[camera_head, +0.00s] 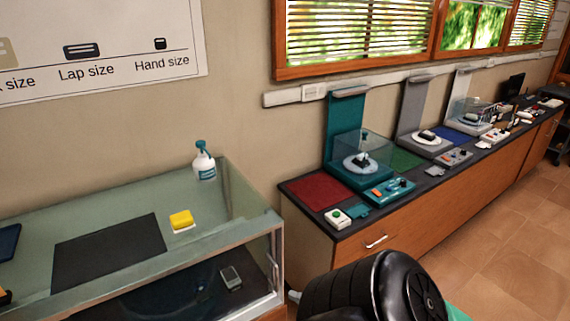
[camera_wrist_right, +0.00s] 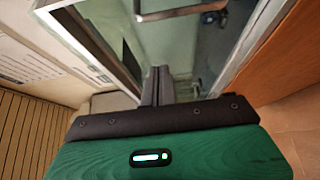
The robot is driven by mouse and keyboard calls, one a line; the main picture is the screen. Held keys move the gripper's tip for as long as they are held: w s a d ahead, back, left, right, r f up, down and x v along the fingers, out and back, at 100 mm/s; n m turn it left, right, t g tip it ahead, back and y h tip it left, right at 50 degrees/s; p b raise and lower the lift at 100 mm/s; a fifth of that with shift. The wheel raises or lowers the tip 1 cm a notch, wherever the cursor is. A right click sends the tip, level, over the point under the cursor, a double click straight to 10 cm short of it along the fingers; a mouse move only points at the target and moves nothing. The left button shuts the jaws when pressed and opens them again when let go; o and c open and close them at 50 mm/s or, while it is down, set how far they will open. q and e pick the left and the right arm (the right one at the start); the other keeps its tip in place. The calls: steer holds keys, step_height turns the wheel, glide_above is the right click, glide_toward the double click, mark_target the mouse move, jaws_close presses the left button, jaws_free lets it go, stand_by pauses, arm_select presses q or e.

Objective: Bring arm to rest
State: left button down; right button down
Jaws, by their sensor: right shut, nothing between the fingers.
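My right arm shows in the head view as a thick black, ribbed link (camera_head: 350,291) at the bottom, right of centre, with a bit of green beside it. In the right wrist view, my right gripper (camera_wrist_right: 157,74) has its two dark fingers together with nothing between them. Behind the fingers in that view is a glass-walled case with a metal frame (camera_wrist_right: 180,13). It cannot be told whether the fingertips touch it. My left gripper is in neither view.
A glass display case (camera_head: 275,250) stands at the left, with a spray bottle (camera_head: 204,161), a yellow sponge-like block (camera_head: 181,219) and a dark mat (camera_head: 108,252) on top. A long counter (camera_head: 318,224) with exhibits runs along the wall. Tiled floor (camera_head: 505,245) is clear at right.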

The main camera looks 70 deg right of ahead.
steer(key=s+a+f+m+g, duration=0.1)
steer(key=a+f+m+g, duration=0.15)
steer(key=f, duration=0.65)
steer(key=s+a+f+m+g+h, duration=0.15)
steer(key=a+f+m, duration=0.25)
steer(key=f, duration=0.5)
steer(key=s+a+f+m+g, duration=0.2)
steer(key=a+f+m+g, duration=0.1)
steer(key=f, duration=0.7)
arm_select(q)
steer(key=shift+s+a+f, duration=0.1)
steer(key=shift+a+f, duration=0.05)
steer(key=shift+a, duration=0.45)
arm_select(e)
steer(key=s+a+f+m+g+y, duration=0.1)
steer(key=s+a+f+m+g, duration=0.1)
steer(key=s+a+f+g, duration=0.3)
steer(key=s+a+f+m+g+y, duration=0.1)
steer(key=s+a+f+m+g, duration=0.2)
steer(key=a+f, duration=1)
steer(key=s+g, duration=0.2)
steer(key=s, duration=0.2)
steer(key=shift+a+f, duration=0.3)
steer(key=shift+a, duration=0.05)
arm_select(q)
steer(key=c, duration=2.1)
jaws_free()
arm_select(e)
steer(key=shift+m+y, duration=0.25)
